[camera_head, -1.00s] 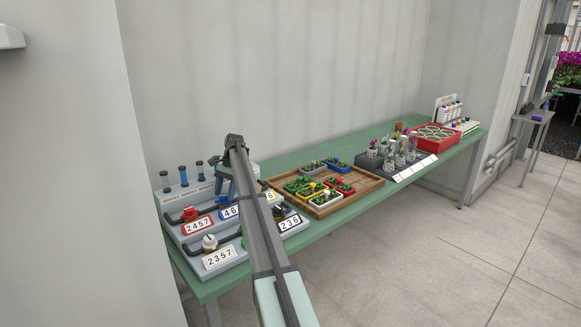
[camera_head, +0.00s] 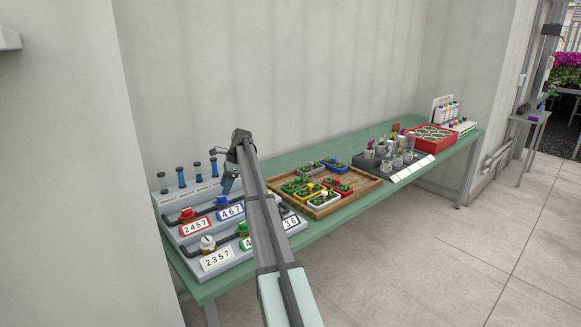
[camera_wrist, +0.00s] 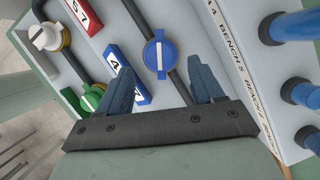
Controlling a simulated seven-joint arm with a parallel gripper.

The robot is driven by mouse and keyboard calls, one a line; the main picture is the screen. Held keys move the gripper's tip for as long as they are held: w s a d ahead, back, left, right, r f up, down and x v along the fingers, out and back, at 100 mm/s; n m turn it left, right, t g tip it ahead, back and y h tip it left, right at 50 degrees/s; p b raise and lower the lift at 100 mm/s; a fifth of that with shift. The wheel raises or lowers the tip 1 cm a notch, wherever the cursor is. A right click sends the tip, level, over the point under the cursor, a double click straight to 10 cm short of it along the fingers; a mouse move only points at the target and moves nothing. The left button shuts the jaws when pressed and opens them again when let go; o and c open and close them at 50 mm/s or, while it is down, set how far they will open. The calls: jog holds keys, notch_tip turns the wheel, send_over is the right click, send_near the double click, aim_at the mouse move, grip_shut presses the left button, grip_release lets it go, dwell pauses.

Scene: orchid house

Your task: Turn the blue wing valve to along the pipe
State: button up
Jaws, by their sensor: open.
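The blue wing valve (camera_head: 222,201) sits on the grey stepped panel, behind the blue-framed 467 label. In the wrist view the valve (camera_wrist: 160,55) is a round blue knob with a pale stripe, on a dark pipe (camera_wrist: 182,88). I see no contact. In the head view my gripper (camera_head: 227,184) hangs over the panel's back, just beyond the valve.
Red (camera_head: 187,213), white (camera_head: 207,243) and green (camera_head: 242,229) valves stand close by with number labels. My arm hides the panel's right part. A wooden tray (camera_head: 358,188) of small plants lies to the right.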

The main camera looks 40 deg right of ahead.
jog(key=v, duration=1)
jog(key=d+m+t+h, duration=0.1)
jog(key=d+t+h, duration=0.35)
jog(key=d, duration=0.85)
jog(key=s+d+f+t+h, duration=0.1)
jog(key=s+d+f+h, duration=0.2)
jog(key=d, duration=0.8)
jog(key=shift+s+f+m, duration=0.3)
jog(key=shift+s+f, duration=1)
jog(key=shift+f, duration=0.5)
jog(key=shift+h, duration=0.25)
